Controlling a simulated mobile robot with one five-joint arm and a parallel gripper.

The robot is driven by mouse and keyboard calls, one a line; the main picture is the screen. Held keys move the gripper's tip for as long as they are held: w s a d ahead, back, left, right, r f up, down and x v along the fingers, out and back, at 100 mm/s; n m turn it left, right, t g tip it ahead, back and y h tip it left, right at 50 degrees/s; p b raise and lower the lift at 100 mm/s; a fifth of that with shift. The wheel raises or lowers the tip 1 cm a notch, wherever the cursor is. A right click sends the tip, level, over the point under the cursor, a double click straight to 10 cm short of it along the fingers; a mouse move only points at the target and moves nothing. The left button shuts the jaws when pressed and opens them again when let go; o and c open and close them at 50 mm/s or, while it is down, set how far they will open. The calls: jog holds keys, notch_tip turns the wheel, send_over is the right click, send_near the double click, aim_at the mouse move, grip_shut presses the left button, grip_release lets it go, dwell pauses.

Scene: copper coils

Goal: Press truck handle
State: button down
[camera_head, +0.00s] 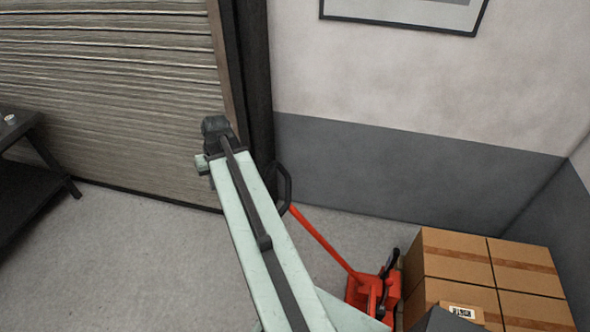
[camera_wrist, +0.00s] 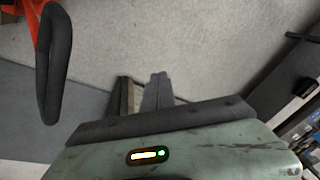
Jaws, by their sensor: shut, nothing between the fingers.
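The truck handle (camera_head: 286,186) is a black loop on top of a slanted red shaft (camera_head: 325,242). The shaft rises from the red pallet truck (camera_head: 373,293), whose base is partly hidden behind my arm. In the head view the handle loop is just right of my arm, partly covered by it. In the wrist view the loop (camera_wrist: 56,65) stands at the left, with red at the upper left. My gripper (camera_wrist: 158,82) is shut and empty, to the right of the loop and apart from it. Its fingers cannot be made out in the head view.
Stacked cardboard boxes (camera_head: 465,262) stand right of the truck. Behind are a roller shutter (camera_head: 110,85), a dark post (camera_head: 257,90) and a two-tone wall (camera_head: 420,170). A dark table (camera_head: 25,128) stands at the far left. The floor (camera_head: 120,265) between is clear.

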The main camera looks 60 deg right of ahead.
jog(key=s+d+m, duration=0.1)
jog(key=s+d, duration=0.1)
jog(key=d, duration=0.3)
jog(key=s+d+m+t, duration=0.1)
jog(key=s+d, duration=0.2)
jog(key=d, duration=0.2)
jog(key=s+d+m, duration=0.1)
jog(key=s+d, duration=0.2)
jog(key=d, duration=0.2)
jog(key=shift+s+d+r+h, duration=0.2)
jog(key=shift+d+h, duration=0.1)
jog(key=shift+h, duration=0.1)
jog(key=s+d+m+t+h, duration=0.1)
jog(key=s+d+m, duration=0.2)
jog(key=s+d, duration=0.9)
jog(key=shift+s+d+r, duration=0.15)
jog(key=shift+s+r, duration=0.1)
jog(key=shift+r, duration=0.2)
jog(key=w+a+b+x, duration=0.1)
jog(key=w+b+x, duration=0.1)
jog(key=b+x, duration=0.9)
jog(key=shift+w+a+f, duration=0.2)
jog(key=shift+w+f, duration=0.25)
jog(key=shift+f, duration=0.1)
